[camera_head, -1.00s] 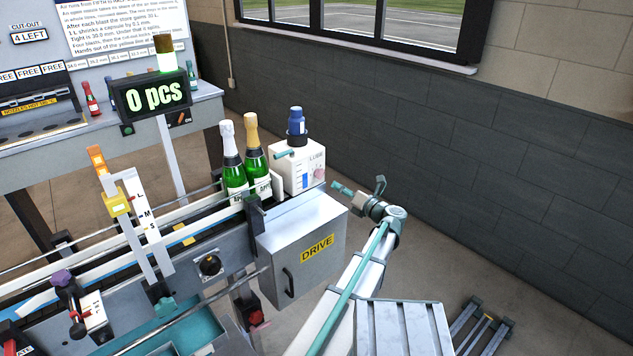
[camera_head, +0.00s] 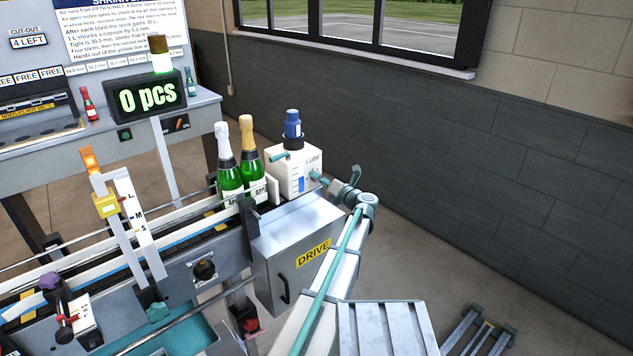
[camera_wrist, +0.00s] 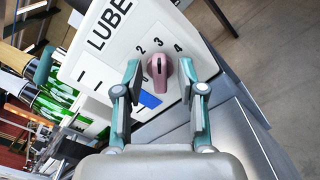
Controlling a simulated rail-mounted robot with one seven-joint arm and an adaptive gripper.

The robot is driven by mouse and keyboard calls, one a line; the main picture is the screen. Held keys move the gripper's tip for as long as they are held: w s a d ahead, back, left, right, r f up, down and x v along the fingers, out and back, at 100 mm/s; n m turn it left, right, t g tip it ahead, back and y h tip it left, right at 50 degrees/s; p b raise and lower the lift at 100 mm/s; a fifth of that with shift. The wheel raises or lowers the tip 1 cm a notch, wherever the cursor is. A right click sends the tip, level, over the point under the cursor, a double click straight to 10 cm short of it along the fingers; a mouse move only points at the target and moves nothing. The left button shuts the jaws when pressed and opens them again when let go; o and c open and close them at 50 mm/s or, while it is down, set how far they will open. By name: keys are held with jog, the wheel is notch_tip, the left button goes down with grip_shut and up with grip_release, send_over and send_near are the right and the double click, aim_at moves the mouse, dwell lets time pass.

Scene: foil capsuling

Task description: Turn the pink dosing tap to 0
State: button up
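The pink dosing tap (camera_wrist: 160,70) is on the face of the white LUBE box (camera_wrist: 118,62) in the wrist view. The digits 2, 3 and 4 are printed along one side of it; the marks nearer the left finger are partly hidden. I cannot tell for certain which digit it points at. My gripper (camera_wrist: 161,76) is open, with one teal finger on each side of the tap and gaps visible. In the head view my gripper (camera_head: 320,178) is at the front of the LUBE box (camera_head: 285,178) and hides the tap.
Two green bottles (camera_head: 239,175) stand close to the left of the LUBE box on the conveyor. The grey DRIVE cabinet (camera_head: 290,268) is below it. A blue-topped cap (camera_head: 292,125) sits on the box. The floor to the right is mostly clear.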

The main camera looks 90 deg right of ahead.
jog(key=shift+c, duration=0.2)
grip_shut()
